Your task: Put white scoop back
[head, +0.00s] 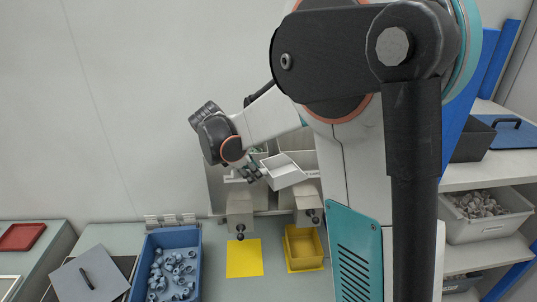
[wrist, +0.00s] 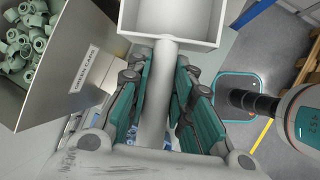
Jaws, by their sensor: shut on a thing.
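The white scoop (head: 286,173) is up in the air in front of the back bins, its square pan tilted. In the wrist view the scoop's pan (wrist: 172,20) is at the top and looks empty; its handle runs down between my fingers. My gripper (head: 250,172) is shut on the handle. The green fingers of my gripper (wrist: 160,85) lie on both sides of the handle in the wrist view. The end of the handle is hidden by the gripper body.
A labelled bin of green caps (wrist: 62,75) is close on the left in the wrist view. Below stand two grey dispensers (head: 240,210), a yellow sheet (head: 244,258), a yellow bin (head: 290,262) and a blue tray (head: 146,250) of caps. Shelves with a cap-filled bin (head: 480,232) stand right.

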